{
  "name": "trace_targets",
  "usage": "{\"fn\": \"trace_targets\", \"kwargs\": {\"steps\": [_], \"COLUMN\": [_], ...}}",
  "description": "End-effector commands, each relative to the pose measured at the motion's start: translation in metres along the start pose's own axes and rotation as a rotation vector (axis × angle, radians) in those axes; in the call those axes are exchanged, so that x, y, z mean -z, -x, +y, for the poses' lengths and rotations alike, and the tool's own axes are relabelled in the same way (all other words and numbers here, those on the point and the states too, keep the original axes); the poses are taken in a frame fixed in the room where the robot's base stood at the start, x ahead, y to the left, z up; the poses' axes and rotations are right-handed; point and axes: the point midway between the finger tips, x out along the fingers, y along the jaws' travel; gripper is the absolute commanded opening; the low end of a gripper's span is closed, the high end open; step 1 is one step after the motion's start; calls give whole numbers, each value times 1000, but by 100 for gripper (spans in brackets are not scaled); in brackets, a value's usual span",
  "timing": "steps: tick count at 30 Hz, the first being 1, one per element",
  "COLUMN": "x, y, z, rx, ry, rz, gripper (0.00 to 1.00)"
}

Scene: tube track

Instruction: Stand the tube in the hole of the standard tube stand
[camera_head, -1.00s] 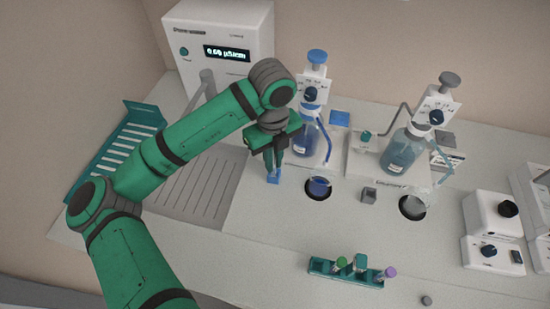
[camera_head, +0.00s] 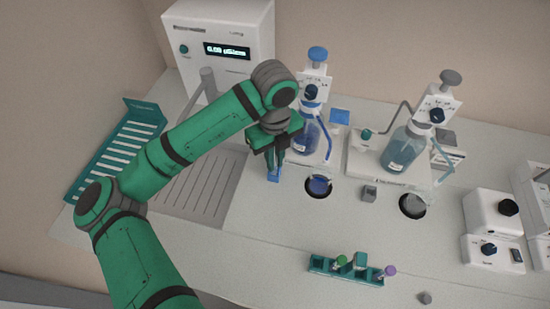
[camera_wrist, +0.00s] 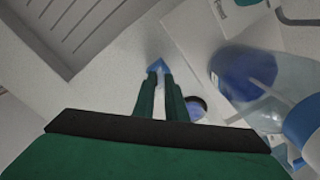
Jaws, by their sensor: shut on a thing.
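My gripper (camera_head: 272,160) points down beside the left bottle's base, with its fingers close together. It also shows in the wrist view (camera_wrist: 160,82). A small blue piece (camera_head: 274,176) shows right at and below the fingertips. In the wrist view a pale blue, pointed piece (camera_wrist: 158,65) shows at the fingertips. The tube in the grip is mostly hidden by the fingers, and I cannot tell its tilt. I cannot tell whether the blue piece is the stand, or whether the tube is in a hole.
A grey block (camera_head: 369,194) lies further right. A teal rack (camera_head: 318,264) with capped tubes is at the front. A grooved drain board (camera_head: 205,185) is left.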

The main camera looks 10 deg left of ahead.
Motion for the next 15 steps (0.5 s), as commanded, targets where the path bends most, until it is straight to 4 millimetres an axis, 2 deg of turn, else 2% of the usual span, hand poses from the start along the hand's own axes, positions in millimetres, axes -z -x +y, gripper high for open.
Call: {"fn": "trace_targets", "kwargs": {"steps": [11, 12, 14, 15], "x": [-2, -3, -3, -3], "y": [-4, -4, -4, -4], "z": [2, 3, 3, 3], "rx": [1, 1, 1, 1], "ry": [6, 7, 7, 7], "rz": [-1, -1, -1, -1], "gripper": [0, 21, 33, 33]}}
